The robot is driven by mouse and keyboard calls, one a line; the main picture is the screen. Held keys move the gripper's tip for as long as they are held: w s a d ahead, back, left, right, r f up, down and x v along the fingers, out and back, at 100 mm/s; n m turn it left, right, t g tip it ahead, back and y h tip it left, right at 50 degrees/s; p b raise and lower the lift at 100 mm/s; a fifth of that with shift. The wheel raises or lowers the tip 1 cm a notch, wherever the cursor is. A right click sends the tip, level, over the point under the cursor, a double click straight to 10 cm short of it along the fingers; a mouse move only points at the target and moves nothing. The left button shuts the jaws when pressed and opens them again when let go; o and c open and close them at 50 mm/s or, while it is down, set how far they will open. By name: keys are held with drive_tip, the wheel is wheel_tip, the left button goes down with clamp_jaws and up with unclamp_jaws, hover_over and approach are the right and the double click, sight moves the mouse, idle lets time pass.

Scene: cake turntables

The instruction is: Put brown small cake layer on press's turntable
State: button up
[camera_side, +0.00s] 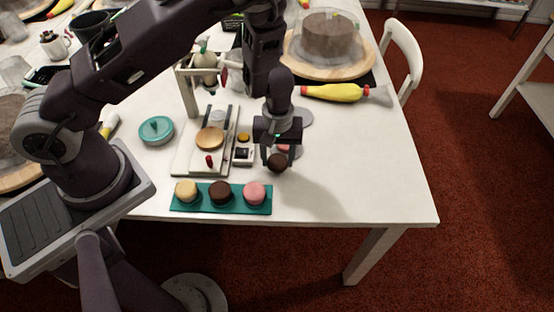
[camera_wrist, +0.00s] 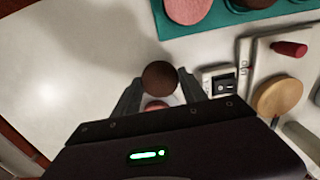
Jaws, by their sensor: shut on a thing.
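My gripper (camera_side: 277,158) is shut on a small dark brown cake layer (camera_side: 277,163) and holds it right of the press. In the wrist view the brown layer (camera_wrist: 160,76) sits between the fingertips (camera_wrist: 160,86). A pink round piece (camera_wrist: 155,105) shows partly behind it; I cannot tell what it rests on. The press's small round wooden turntable (camera_side: 210,138) is on a pale base (camera_side: 190,160), left of my gripper, and looks empty. It also shows in the wrist view (camera_wrist: 278,97). A red knob (camera_side: 209,160) is on the base's near part.
A teal tray (camera_side: 204,207) with yellow, brown and pink round cakes lies in front of the press. A switch box (camera_side: 243,156) stands between the turntable and my gripper. A teal round dish (camera_side: 156,130) is at left. A piping bag (camera_side: 335,92) lies behind. The right front table is clear.

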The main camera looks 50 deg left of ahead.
drive_tip(key=shift+f, duration=0.95)
drive_tip(key=shift+f, duration=0.1)
drive_tip(key=o, duration=0.9)
